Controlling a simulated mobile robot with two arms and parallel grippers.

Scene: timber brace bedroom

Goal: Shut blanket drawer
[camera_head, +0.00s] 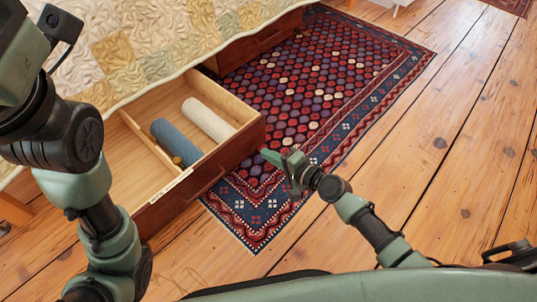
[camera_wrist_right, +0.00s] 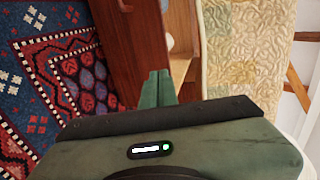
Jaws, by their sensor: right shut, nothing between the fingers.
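The blanket drawer (camera_head: 222,164) is pulled out from under the bed, with a reddish-brown front and a pale wood inside. A label (camera_head: 172,186) sits along its front's top edge. A blue-grey roll (camera_head: 176,142) and a cream roll (camera_head: 208,120) lie in its right compartment; the left one looks empty. My right gripper (camera_head: 270,156) is shut and empty, just outside the right part of the drawer front. In the right wrist view its fingers (camera_wrist_right: 157,90) overlap the drawer front (camera_wrist_right: 130,45); I cannot tell whether they touch.
The bed with a patchwork quilt (camera_head: 140,40) stands above the drawer. A second drawer front (camera_head: 262,45) shows under the bed further back. A patterned rug (camera_head: 325,85) lies on the plank floor (camera_head: 440,130), which is clear to the right.

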